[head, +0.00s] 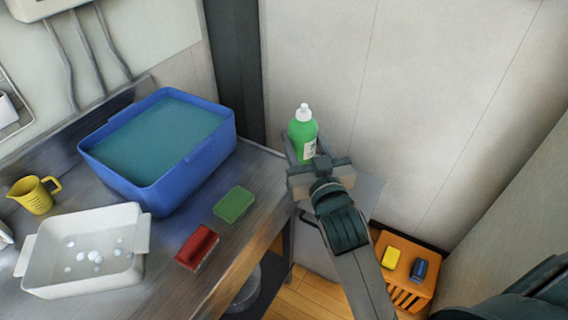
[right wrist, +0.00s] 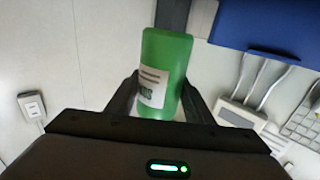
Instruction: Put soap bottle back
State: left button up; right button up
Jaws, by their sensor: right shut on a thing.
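The green soap bottle (head: 302,134) with a white cap is upright in the head view, right of the metal counter's edge. My right gripper (head: 304,150) is shut on the bottle, one finger on each side of it. In the right wrist view the bottle (right wrist: 166,75) shows its green body and white label between the two dark fingers (right wrist: 160,98). What lies directly under the bottle is hidden by the gripper, so I cannot tell whether it touches a surface. My left gripper is not in view.
A blue basin of water (head: 150,192), a white tub (head: 40,284), a yellow jug (head: 34,195), a green sponge (head: 234,204) and a red brush (head: 197,247) stand on the counter (head: 175,290). An orange crate (head: 425,284) holding small items stands low at right. A grey surface (head: 367,190) shows behind my right gripper.

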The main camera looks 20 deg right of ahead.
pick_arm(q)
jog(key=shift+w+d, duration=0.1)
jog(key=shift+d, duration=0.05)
pick_arm(e)
jog(key=shift+s+r, duration=0.1)
